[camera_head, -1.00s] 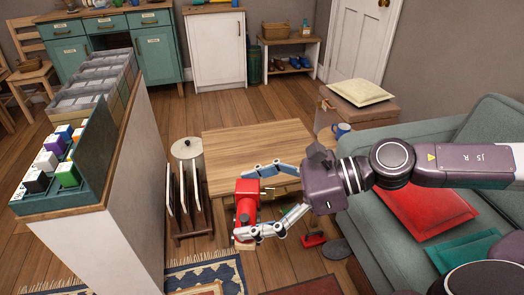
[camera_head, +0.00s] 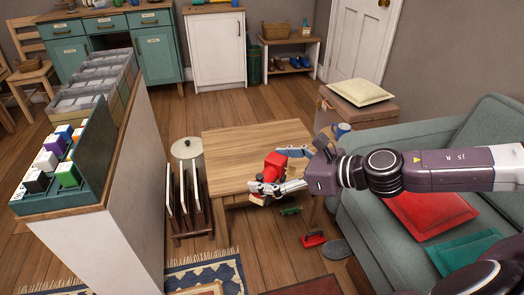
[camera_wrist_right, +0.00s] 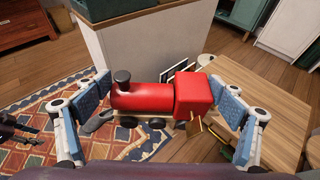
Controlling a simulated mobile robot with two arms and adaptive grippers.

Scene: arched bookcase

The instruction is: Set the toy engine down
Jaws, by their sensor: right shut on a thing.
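The red toy engine (camera_head: 273,164) has a dark funnel, a boxy cab and dark wheels. My right gripper (camera_head: 279,171) is shut on it, one finger at each end, as the right wrist view shows for the engine (camera_wrist_right: 150,99) too. In the head view the engine overlaps the front part of the low wooden table (camera_head: 235,142). In the right wrist view it hangs mostly left of the table top (camera_wrist_right: 275,110), with floor and rug behind it. I see no contact with the table. The gripper partly covers the engine in the head view.
A rack of upright boards (camera_head: 183,205) stands left of the table. On the floor are a green toy (camera_head: 290,211), a red object (camera_head: 313,240) and a grey slipper (camera_head: 336,248). A green sofa (camera_head: 375,215) is at right. Most of the table top is bare.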

